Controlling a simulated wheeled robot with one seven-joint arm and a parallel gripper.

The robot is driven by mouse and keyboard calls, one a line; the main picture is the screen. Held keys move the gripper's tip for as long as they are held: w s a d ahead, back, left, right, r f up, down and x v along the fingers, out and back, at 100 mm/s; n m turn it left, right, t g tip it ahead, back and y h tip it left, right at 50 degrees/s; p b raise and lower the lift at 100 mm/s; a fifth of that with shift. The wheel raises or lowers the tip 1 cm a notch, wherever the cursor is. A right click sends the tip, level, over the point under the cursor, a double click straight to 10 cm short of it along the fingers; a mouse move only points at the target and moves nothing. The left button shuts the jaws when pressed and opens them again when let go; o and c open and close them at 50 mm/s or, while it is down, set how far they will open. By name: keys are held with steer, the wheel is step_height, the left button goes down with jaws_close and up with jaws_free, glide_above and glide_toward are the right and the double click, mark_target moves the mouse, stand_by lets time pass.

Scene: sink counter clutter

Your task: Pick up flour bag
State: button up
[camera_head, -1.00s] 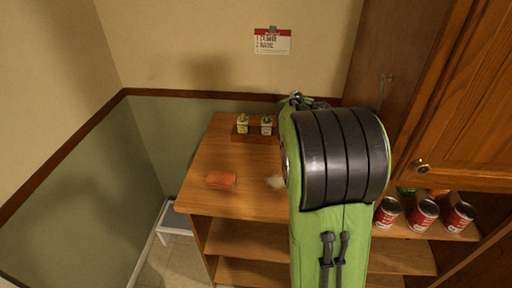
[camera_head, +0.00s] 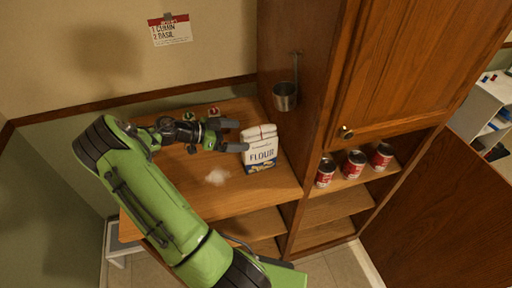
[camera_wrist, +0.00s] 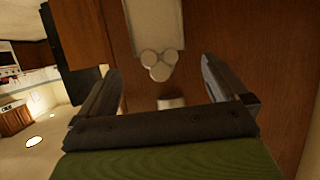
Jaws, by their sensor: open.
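The flour bag (camera_head: 261,153) stands upright on the wooden counter (camera_head: 230,204), against the cabinet side in the head view. It is white with a dark blue lower part and "FLOUR" lettering. My gripper (camera_head: 238,135) is open just left of its upper part, with its fingers pointing right toward it. I cannot tell whether a finger touches the bag. In the wrist view my open gripper (camera_wrist: 160,78) has a brown wooden surface ahead. Pale shapes show between and beyond the fingers, but I cannot tell whether they are the bag.
A metal cup (camera_head: 285,96) hangs on the cabinet side above the bag. A pale powder patch (camera_head: 216,177) lies on the counter. Three red cans (camera_head: 354,164) stand on a shelf at right. The front counter is mostly clear.

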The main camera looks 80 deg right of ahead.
mark_target(253, 136)
steer(key=shift+s+d+f, duration=0.25)
steer(key=shift+s+d, duration=0.15)
steer(key=shift+s, duration=0.1)
steer(key=p+x, duration=0.1)
steer(key=x, duration=0.4)
steer(key=shift+f, duration=0.15)
steer(key=shift+s+d+f, duration=0.25)
steer(key=shift+d, duration=0.05)
steer(key=shift+a, duration=0.1)
steer(key=shift+c, duration=1)
jaws_close()
steer(key=shift+r, duration=0.15)
